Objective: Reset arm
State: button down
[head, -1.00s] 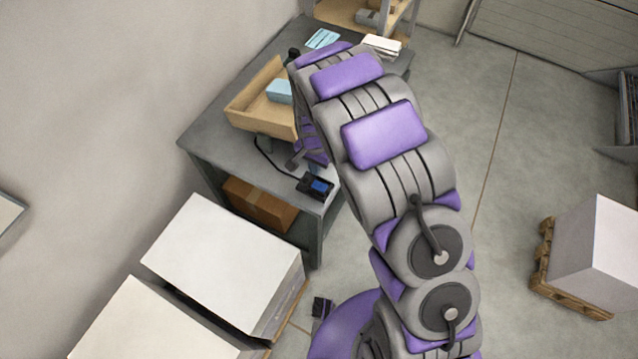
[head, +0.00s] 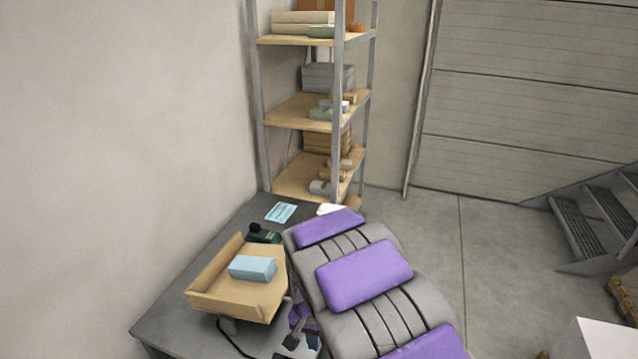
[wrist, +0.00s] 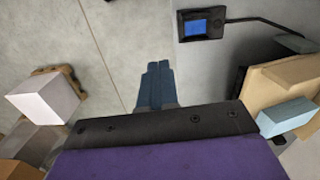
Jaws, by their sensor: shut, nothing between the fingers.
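My arm (head: 365,275), grey with purple pads, reaches up and forward from the lower right of the head view, beside the grey table (head: 185,320). In the wrist view my gripper (wrist: 157,68) points out over bare floor beside the table edge. Its two blue fingers are together with nothing between them.
A wooden tray (head: 215,303) holding a light blue block (head: 252,268) stands on the table. A blue-screened device (wrist: 203,25) lies there too. Shelves (head: 300,105) stand behind, stairs (head: 600,220) at right. A white box on a pallet (wrist: 42,97) stands on the floor.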

jog(key=s+d+r, duration=0.5)
jog(key=d+r, duration=0.1)
jog(key=r, duration=0.1)
jog(key=s+d+r+n, duration=0.1)
jog(key=s+d+r, duration=0.2)
jog(key=s, duration=0.5)
jog(key=s+d+r+n+g, duration=0.1)
jog(key=s+d+r, duration=0.2)
jog(key=s, duration=0.5)
jog(key=s+d+r+n, duration=0.1)
jog(key=s+d+r, duration=0.2)
jog(key=s, duration=0.4)
jog(key=shift+s+d+b, duration=0.3)
jog(key=shift+s+b, duration=0.05)
jog(key=shift+s, duration=0.05)
